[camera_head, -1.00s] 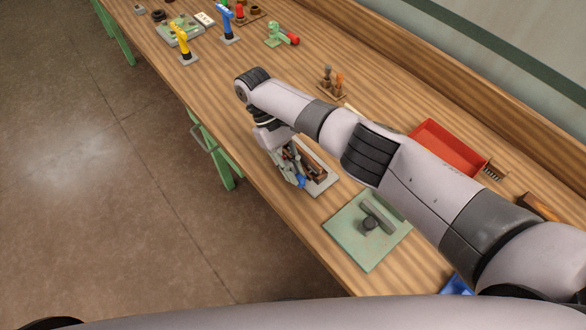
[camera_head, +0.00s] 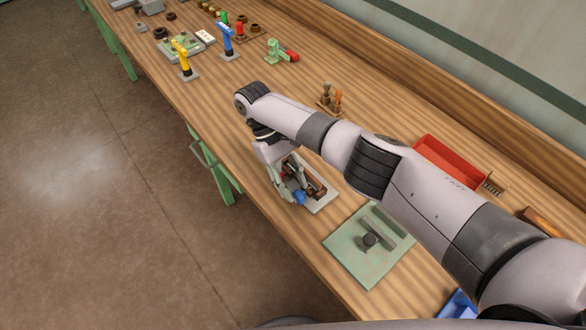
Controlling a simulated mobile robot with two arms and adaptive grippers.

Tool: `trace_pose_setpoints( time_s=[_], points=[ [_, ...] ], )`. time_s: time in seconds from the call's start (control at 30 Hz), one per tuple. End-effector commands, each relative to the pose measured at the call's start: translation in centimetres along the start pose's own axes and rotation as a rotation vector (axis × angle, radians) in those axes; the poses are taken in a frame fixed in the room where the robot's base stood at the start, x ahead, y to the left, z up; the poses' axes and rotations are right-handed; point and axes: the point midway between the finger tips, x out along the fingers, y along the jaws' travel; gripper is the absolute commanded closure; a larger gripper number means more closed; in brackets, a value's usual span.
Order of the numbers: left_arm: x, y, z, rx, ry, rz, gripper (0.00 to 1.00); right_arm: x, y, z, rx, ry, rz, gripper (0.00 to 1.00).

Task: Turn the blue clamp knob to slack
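The blue clamp knob (camera_head: 300,198) sits at the near end of a small fixture with a grey base plate (camera_head: 322,203) and a brown block (camera_head: 314,184), close to the bench's front edge. My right gripper (camera_head: 292,193) points down over this fixture, with its fingertips at or right beside the blue knob. The fingers and knob overlap in the view, so I cannot tell whether they grip it. The gripper hides part of the fixture. My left gripper is not in view.
A green plate (camera_head: 352,262) with a grey bar and dark knob lies to the right. A red tray (camera_head: 450,157) stands behind my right arm. A tool holder (camera_head: 328,106), yellow and blue drivers and a green-red clamp stand farther back. Bare wood lies left of my gripper.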

Motion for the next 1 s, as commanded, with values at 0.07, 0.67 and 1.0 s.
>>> trace_pose_setpoints(
  time_s=[0.07, 0.67, 1.0],
  points=[
    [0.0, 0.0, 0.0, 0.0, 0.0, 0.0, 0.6, -0.6, 0.2, 0.3, 0.001, 0.004, 0.005, 0.66],
    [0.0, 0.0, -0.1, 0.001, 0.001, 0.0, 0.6, -7.1, 0.1, 5.2, 0.002, -0.005, 0.002, 0.66],
    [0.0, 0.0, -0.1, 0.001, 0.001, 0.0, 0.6, -7.5, 0.0, 5.5, 0.002, -0.006, -0.001, 0.66]
  ],
)
